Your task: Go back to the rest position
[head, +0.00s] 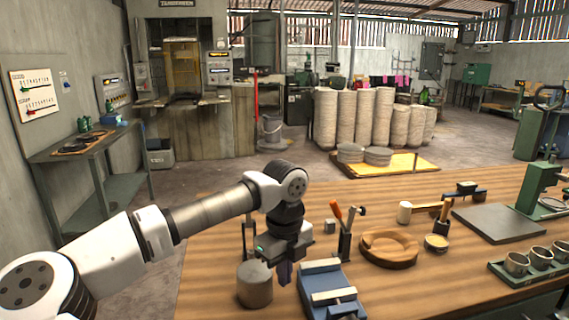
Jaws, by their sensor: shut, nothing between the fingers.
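My gripper (285,272) points down over the near left part of the wooden workbench (215,265), at the end of my white and black arm. Its fingers are shut with nothing between them. It hangs just right of a grey cylinder (254,287) and left of a blue vise-like tool (328,285). I cannot tell how far the fingertips are above the bench. A round wooden bowl-like piece (389,247) lies on the bench further right, apart from my gripper.
Upright tools (345,235) stand behind my gripper. A mallet (420,209), a small round tin (436,243), a grey plate (497,222), a green press (540,185) and a tray of metal cups (540,260) occupy the right side. Bare bench shows at the left edge.

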